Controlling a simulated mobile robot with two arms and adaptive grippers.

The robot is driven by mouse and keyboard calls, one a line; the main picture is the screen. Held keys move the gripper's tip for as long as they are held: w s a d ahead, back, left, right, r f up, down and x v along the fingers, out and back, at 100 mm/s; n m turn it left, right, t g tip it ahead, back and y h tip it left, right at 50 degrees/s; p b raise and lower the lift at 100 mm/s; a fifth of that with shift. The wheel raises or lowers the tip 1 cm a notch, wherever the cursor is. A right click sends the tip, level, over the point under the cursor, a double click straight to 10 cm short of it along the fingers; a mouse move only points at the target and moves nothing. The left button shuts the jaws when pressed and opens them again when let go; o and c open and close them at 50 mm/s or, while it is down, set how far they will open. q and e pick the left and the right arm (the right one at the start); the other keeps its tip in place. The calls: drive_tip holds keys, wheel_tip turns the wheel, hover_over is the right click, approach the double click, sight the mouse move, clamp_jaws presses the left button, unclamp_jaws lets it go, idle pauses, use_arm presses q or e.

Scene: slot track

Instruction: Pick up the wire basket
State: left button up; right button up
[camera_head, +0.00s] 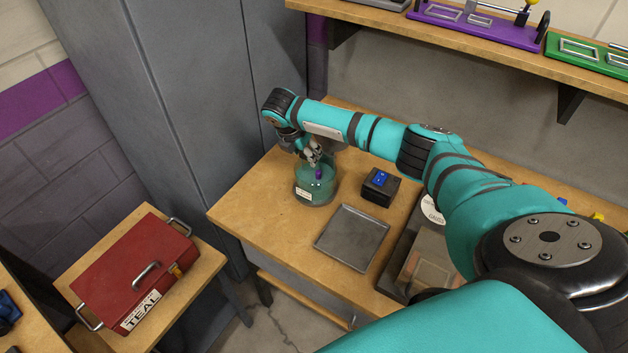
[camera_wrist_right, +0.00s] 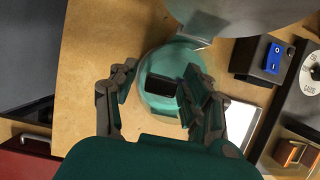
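A round, see-through teal-grey container with a white label, which I take for the wire basket (camera_head: 302,187), stands on the wooden workbench. Its round shape shows in the right wrist view (camera_wrist_right: 162,108) with a dark object inside; a small purple item shows there in the head view. My right gripper (camera_head: 313,153) is directly over it, pointing down. In the wrist view the right gripper's fingers (camera_wrist_right: 158,88) are spread apart on either side of the basket's opening. I cannot tell whether they touch the rim. My left gripper is not in view.
A grey tray (camera_head: 353,237) and a black box with a blue switch (camera_head: 380,187) are right of the basket. A red toolbox (camera_head: 134,270) sits on a lower stand at left. A shelf (camera_head: 470,40) hangs above; a grey cabinet (camera_head: 190,90) stands at left behind.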

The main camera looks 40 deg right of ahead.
clamp_jaws()
drive_tip(key=shift+w+r, duration=0.1)
drive_tip(key=shift+r, duration=0.05)
